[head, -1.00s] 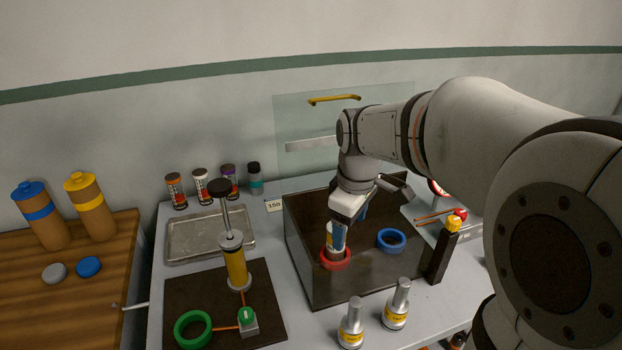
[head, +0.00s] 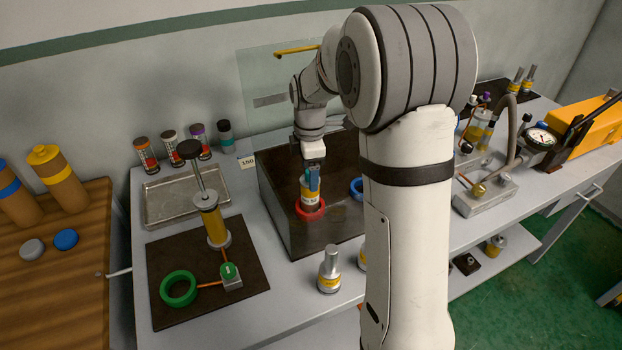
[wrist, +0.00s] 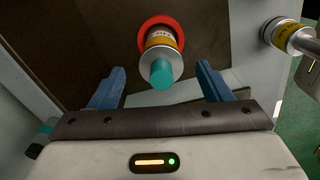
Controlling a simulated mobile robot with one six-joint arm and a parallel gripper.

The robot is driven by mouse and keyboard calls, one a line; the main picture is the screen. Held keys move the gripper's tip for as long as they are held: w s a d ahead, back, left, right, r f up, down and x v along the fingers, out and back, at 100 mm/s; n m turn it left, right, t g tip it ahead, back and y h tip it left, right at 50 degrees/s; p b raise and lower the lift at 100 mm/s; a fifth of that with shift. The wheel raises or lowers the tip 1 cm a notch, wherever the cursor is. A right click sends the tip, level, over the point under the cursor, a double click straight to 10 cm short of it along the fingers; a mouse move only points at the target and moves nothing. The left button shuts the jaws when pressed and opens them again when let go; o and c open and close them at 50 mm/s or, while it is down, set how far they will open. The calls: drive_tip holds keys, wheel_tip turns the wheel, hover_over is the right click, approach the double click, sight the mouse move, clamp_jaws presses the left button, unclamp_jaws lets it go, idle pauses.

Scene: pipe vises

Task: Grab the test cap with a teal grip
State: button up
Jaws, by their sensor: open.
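The test cap with the teal grip (wrist: 162,70) stands in the red ring (wrist: 150,22) in the wrist view. It has a silver body with a yellow label band, and its teal end points toward my gripper. In the head view, the cap (head: 308,193) stands in the red ring (head: 310,211) in the dark open box, its top hidden by my blue fingers. My gripper (wrist: 161,72) is open, with one blue finger on each side of the teal grip. A gap shows between each finger and the cap.
A blue ring (head: 356,188) sits to the right in the box (head: 275,222). A silver cap with a yellow label (head: 329,272) stands in front. A clear panel (head: 262,85) rises behind. My arm hides part of the bench at right.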

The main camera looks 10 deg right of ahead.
drive_tip(key=shift+f, duration=0.55)
drive_tip(key=c, duration=1.1)
